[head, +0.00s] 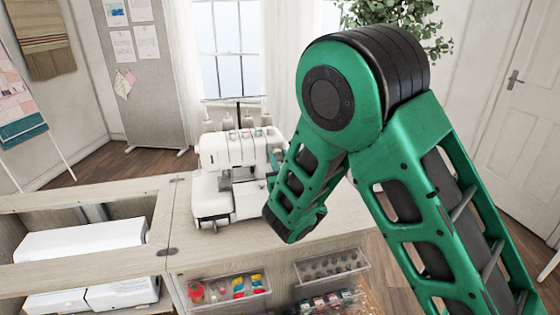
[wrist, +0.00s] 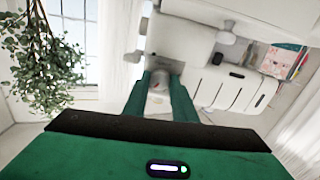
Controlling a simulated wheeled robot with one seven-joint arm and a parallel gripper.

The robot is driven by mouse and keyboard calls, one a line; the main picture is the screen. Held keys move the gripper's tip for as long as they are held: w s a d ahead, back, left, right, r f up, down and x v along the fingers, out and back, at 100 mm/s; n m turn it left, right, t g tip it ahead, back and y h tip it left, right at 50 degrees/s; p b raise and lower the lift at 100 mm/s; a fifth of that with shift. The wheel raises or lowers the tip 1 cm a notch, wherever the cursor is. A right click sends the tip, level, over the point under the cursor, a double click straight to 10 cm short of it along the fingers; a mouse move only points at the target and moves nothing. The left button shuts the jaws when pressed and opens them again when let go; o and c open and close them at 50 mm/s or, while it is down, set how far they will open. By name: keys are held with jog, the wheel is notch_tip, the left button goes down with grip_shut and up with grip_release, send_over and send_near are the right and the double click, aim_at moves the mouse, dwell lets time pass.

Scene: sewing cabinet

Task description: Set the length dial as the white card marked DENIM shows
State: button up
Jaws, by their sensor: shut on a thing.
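The white sewing machine (head: 225,150) stands on the cabinet top, and its white body (wrist: 190,40) fills much of the upper wrist view. My gripper (wrist: 162,78) is at the side of the machine, with its two green fingers closed on a small pale knob, which looks like the length dial (wrist: 159,88). The dial's marks and setting are too small and blurred to read. In the head view my arm hides most of the gripper and the dial. No card that reads DENIM can be made out; the sheets on the grey board (head: 160,80) are too small to read.
The wooden cabinet top (head: 230,245) has free room in front of the machine. A white machine (head: 80,238) sits in the open well at left. Clear drawers (head: 230,293) with colourful spools are below. A plant (wrist: 45,70) and window are behind.

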jog(key=shift+d, duration=0.15)
jog(key=n, duration=1.1)
jog(key=shift+n, duration=0.4)
jog(key=shift+f, duration=0.1)
jog(key=o, duration=1)
jog(key=shift+o, duration=0.2)
jog(key=shift+s, duration=0.1)
